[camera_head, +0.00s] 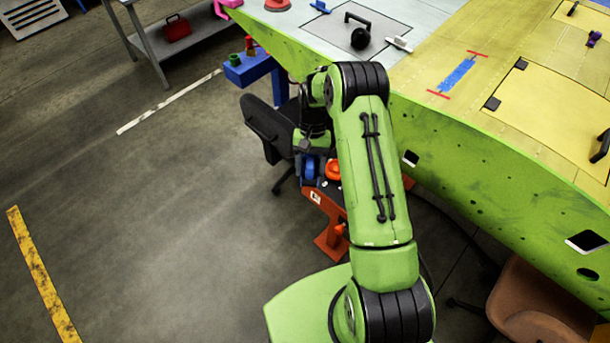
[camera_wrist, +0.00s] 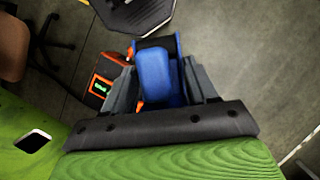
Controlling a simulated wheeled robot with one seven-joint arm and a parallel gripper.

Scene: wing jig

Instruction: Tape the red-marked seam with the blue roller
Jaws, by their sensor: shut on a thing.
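The seam area is on the yellow wing skin, where two short red marks (camera_head: 478,53) and (camera_head: 438,94) stand apart. In the head view the blue roller (camera_head: 308,170) shows below my wrist, off the wing's near edge and beside an orange stand (camera_head: 327,200). My arm partly hides the gripper there. I cannot tell whether the roller touches the stand.
The green wing edge (camera_head: 470,150) runs between my arm and the seam. A black chair (camera_head: 265,125), a blue stand (camera_head: 248,68) and a brown chair (camera_head: 530,305) are nearby. Floor at left is clear.

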